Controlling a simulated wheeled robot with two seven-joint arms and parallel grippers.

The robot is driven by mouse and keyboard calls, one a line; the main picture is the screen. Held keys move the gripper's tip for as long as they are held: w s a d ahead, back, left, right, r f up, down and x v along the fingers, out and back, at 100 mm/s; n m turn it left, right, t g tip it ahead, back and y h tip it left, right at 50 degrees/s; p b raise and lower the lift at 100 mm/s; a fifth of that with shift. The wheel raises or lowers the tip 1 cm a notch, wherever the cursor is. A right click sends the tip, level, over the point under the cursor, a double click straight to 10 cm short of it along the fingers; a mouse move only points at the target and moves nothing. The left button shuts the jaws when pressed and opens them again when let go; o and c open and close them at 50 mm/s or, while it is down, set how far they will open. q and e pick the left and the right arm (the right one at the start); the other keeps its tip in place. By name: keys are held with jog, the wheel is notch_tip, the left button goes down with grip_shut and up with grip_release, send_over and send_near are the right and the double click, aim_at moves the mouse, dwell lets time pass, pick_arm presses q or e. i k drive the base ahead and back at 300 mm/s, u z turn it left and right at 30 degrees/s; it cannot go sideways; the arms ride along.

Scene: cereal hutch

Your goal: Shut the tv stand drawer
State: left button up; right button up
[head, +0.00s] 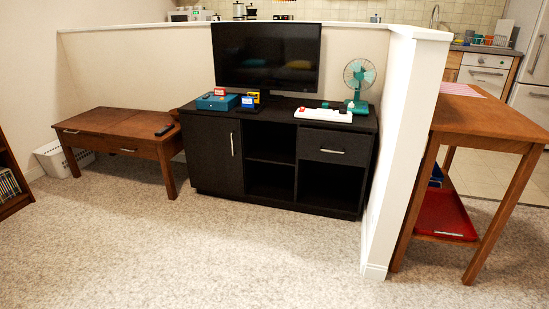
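The black tv stand (270,203) stands against the low white partition wall in the middle of the head view. Its drawer (316,142) is at the upper right, under the top, with a horizontal silver handle (332,151). The drawer front is close to the cabinet face; I cannot tell from here whether it stands out a little. An open compartment (329,185) is below the drawer. A door (214,154) with a vertical handle is on the left and looks shut. Neither of my grippers is in view.
A television (266,56), a green fan (359,82), a white power-strip-like object (324,115) and small boxes stand on top. A wooden coffee table (122,135) is left, the partition end (391,160) and a wooden table (483,113) right. Carpet (190,250) in front is clear.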

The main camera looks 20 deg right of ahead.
aim_at(341, 146)
jog(key=u, duration=0.05)
jog(key=i, duration=1.35)
jog(key=z, duration=1.25)
jog(key=i, duration=0.95)
jog(key=z, duration=0.85)
jog(key=i, duration=0.5)
jog(key=z, duration=0.05)
